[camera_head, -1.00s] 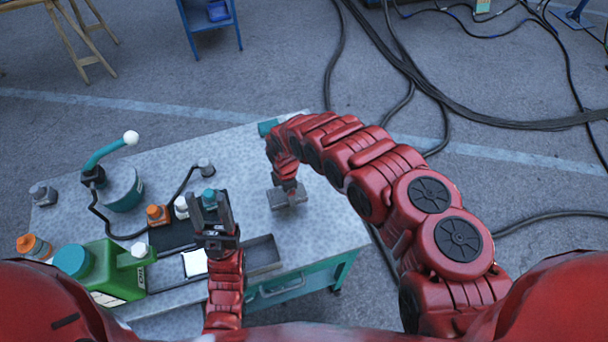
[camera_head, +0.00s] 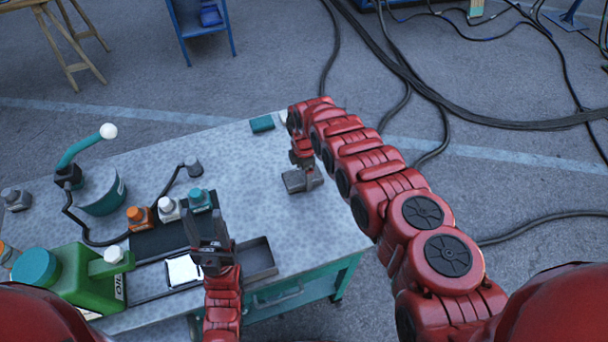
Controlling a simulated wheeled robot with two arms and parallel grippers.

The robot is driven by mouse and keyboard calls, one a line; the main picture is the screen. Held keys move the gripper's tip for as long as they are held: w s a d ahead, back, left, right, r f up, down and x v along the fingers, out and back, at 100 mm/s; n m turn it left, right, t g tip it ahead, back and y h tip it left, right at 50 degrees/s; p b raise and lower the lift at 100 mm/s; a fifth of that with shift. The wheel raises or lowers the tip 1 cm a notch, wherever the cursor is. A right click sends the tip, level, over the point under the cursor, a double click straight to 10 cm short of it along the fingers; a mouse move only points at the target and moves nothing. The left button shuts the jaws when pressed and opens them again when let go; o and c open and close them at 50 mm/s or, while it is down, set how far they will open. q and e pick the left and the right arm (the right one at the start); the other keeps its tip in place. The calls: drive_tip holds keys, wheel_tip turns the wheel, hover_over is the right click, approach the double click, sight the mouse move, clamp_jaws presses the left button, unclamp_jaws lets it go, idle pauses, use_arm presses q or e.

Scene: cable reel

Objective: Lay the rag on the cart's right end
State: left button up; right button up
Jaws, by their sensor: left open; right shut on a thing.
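The cart (camera_head: 255,185) has a speckled grey top and teal sides; its right end is on the right of the head view. A small grey, flat piece, seemingly the rag (camera_head: 296,184), is at my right gripper (camera_head: 304,171) over this right end. The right gripper is shut on it from above. I cannot tell whether the rag touches the top. My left gripper (camera_head: 207,222) is open and empty, its fingers upright near the cart's front edge, in front of the dark tray.
Left on the cart stand a green jug (camera_head: 85,285), a teal-and-grey pot with a lever (camera_head: 103,190) and several small bottles. A grey open tray (camera_head: 258,262) lies at the front, a teal block (camera_head: 262,124) at the far edge. The top's middle is clear.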

drive_tip(key=shift+f, duration=0.15)
drive_tip(key=o, duration=1.1)
